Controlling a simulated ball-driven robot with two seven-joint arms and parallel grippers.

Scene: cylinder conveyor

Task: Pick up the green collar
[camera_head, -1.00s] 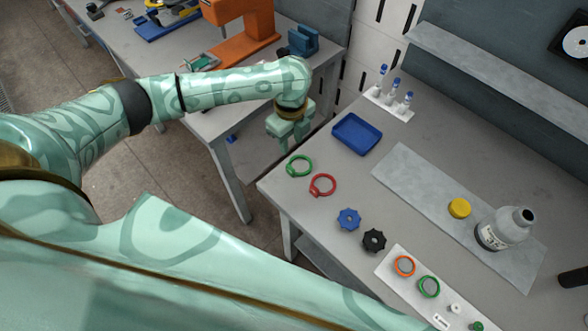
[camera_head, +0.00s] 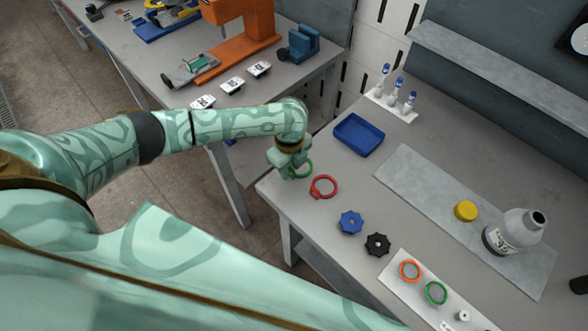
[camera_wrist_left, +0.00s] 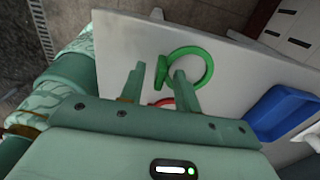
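The green collar (camera_head: 308,171) lies near the left corner of the workbench (camera_head: 268,186), partly hidden by my left gripper (camera_head: 290,173). In the left wrist view the green collar (camera_wrist_left: 208,66) shows as a ring with a small tab. My left gripper (camera_wrist_left: 158,72) is open there, with the tab between its two fingers and a gap beside the left one. The right finger overlaps part of the ring. I cannot tell whether a finger touches it. My right gripper is not in view.
A red collar (camera_head: 324,187) lies close beside the green one. A blue tray (camera_head: 358,135) is behind, and blue (camera_head: 350,222) and black (camera_head: 377,244) knobs lie in front.

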